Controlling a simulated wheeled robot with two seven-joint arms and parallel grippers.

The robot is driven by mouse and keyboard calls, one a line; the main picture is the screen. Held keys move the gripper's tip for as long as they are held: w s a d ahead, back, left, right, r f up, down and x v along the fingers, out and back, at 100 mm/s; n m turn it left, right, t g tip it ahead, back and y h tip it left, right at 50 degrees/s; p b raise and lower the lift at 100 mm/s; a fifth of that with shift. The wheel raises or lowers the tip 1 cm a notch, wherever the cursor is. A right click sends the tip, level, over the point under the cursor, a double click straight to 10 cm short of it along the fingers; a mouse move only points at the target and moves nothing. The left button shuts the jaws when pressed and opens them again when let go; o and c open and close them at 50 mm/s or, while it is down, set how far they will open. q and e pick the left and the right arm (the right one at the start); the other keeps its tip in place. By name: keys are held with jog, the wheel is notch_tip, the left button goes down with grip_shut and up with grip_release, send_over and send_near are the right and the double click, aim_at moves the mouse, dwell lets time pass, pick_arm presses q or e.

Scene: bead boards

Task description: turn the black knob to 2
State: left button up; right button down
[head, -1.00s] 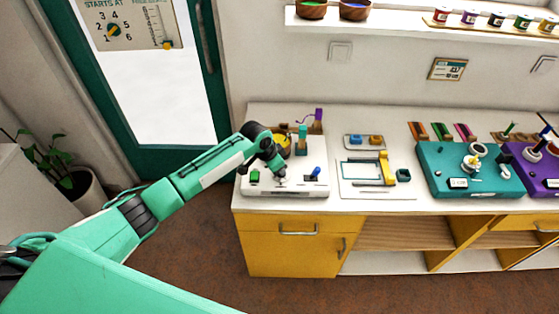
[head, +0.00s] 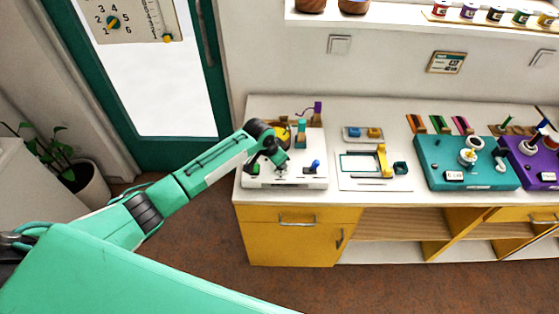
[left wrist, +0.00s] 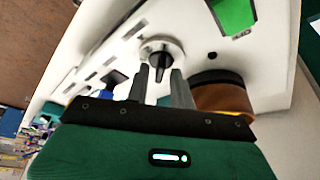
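The black knob (left wrist: 161,62) stands on a pale round dial on the white board, in the left wrist view. The white board (head: 310,183) lies at the left end of the counter in the head view. My left gripper (left wrist: 160,72) is open, with one grey finger on each side of the knob; I cannot tell whether either finger touches it. In the head view my left gripper (head: 281,169) points down over the board and hides part of it. No dial number is readable at the knob. My right gripper is not in view.
A green part (left wrist: 236,14) and a brown round part (left wrist: 222,95) sit on the board near the fingers. A blue lever (head: 314,166) is to the gripper's right. A white tray (head: 346,181) and a teal board (head: 430,178) stand further right. A numbered chart (head: 135,20) hangs on the door.

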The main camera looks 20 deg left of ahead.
pick_arm(q)
jog(key=shift+o, duration=0.2)
jog(key=b+v, duration=0.3)
jog(key=v, duration=1)
jog(key=shift+r, duration=0.35)
jog(key=shift+s, duration=0.1)
